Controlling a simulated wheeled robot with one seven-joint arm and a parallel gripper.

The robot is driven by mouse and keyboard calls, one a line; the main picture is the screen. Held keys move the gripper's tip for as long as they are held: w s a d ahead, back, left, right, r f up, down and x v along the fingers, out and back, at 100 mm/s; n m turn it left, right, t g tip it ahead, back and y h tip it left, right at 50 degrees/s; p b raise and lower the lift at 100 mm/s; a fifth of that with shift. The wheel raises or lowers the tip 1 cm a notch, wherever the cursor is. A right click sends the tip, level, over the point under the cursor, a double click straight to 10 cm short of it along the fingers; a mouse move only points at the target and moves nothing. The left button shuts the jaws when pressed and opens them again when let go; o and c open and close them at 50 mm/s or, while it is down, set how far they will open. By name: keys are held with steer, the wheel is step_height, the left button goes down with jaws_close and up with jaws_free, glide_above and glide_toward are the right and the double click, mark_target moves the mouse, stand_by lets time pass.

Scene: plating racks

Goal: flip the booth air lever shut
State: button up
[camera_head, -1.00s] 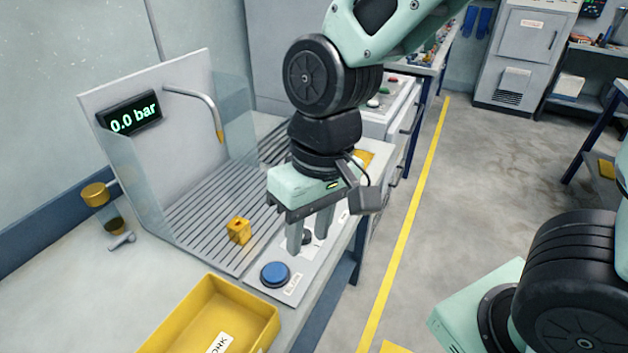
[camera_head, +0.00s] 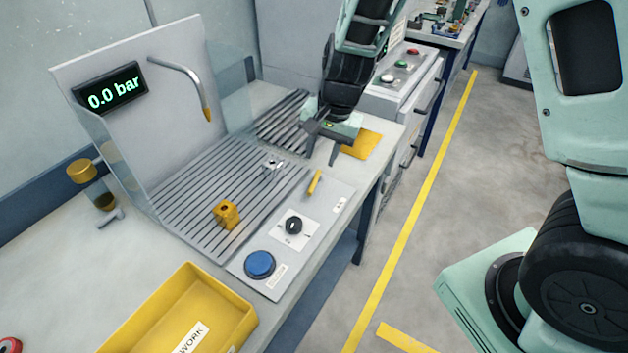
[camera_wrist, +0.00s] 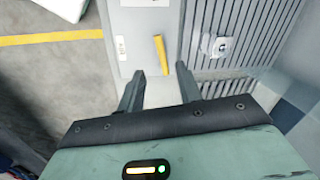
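The booth air lever is a small yellow handle (camera_head: 315,182) on the grey control panel, behind the black knob. It also shows in the wrist view (camera_wrist: 161,54), just beyond my fingertips and roughly between their lines. My gripper (camera_head: 322,156) is above the far end of the panel, near the lever, with its fingers apart and nothing between them. The wrist view shows the two separated fingers of my gripper (camera_wrist: 160,78). The pressure display (camera_head: 110,88) reads 0.0 bar.
The panel also holds a black knob (camera_head: 293,226) and a blue button (camera_head: 260,264). A yellow block (camera_head: 227,214) and a small metal part (camera_head: 272,165) sit on the slatted grate (camera_head: 185,205). A yellow work bin (camera_head: 170,325) is in front. A bent nozzle (camera_head: 190,75) overhangs the grate.

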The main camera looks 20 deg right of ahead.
mark_target(312, 186)
steer(key=f, duration=0.3)
steer(key=a+f, duration=0.1)
steer(key=f, duration=0.2)
steer(key=w+f, duration=0.1)
steer(key=f, duration=0.2)
steer(key=shift+w+a+f, duration=0.1)
steer(key=shift+a+f, duration=0.1)
steer(key=shift+f, duration=0.05)
jaws_close()
